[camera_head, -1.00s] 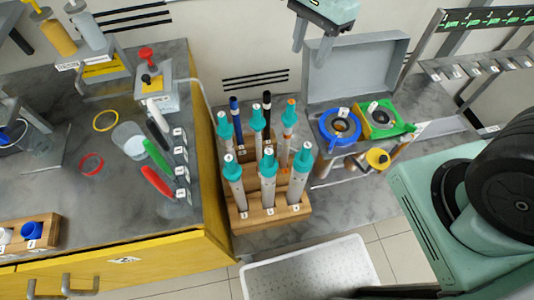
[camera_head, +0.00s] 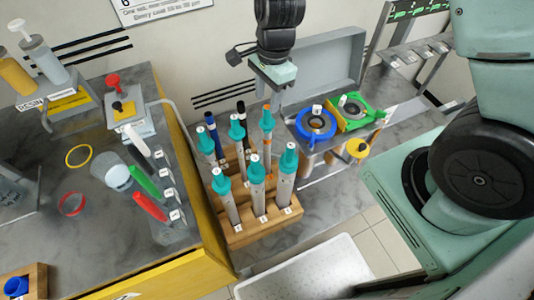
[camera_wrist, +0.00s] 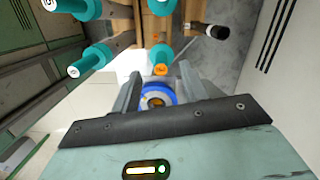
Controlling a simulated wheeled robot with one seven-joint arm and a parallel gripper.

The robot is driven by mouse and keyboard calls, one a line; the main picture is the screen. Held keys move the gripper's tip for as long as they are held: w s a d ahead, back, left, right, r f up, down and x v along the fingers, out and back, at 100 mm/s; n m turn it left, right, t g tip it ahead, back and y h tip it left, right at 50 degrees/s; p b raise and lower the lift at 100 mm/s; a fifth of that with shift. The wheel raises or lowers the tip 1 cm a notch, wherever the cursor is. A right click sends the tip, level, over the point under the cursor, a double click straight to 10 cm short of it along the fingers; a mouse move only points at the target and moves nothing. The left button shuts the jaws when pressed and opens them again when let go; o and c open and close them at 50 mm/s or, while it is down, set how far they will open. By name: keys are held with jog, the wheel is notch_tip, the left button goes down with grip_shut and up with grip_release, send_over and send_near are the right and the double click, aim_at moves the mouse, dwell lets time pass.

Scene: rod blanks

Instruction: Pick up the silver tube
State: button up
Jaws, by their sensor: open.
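Several silver tubes with teal caps stand upright in a wooden rack (camera_head: 244,238). The front row holds a left tube (camera_head: 232,208), a middle one (camera_head: 258,201) and a right one (camera_head: 285,190). More teal caps show behind, partly hidden. I cannot tell which tube the task names.
Blue (camera_head: 316,122) and green (camera_head: 355,110) ring holders sit right of the rack, before an open grey case (camera_head: 325,70). A yellow-edged bench (camera_head: 110,255) with red and green pieces is at left. A white tray (camera_head: 305,270) lies in front, lower down.

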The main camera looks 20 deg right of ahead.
aim_at(268, 107)
jog(key=shift+f, duration=2.9)
grip_shut()
